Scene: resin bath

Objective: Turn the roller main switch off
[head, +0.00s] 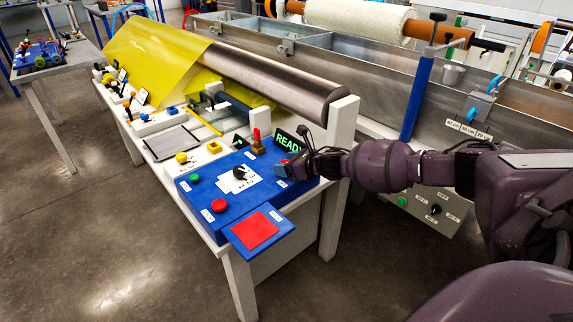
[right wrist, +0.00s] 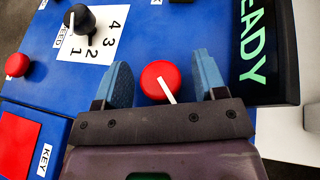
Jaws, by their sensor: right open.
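A red round knob with a white pointer line (right wrist: 161,82) sits on the blue control panel (head: 237,181). In the right wrist view it lies between the two blue fingers of my right gripper (right wrist: 162,76), which is open with a gap on each side of the knob. The pointer slants toward the lower right in that view. No label for the knob is readable. In the head view my right gripper (head: 283,170) is at the panel's right edge and mostly covers the knob. My left gripper is not in view.
The panel also carries a black speed knob (right wrist: 80,20), a green button (head: 195,178), a red button (head: 219,205) and a red key pad (head: 255,230). A READY display (head: 289,141) stands behind. A metal roller (head: 275,80) with yellow film (head: 150,55) lies beyond.

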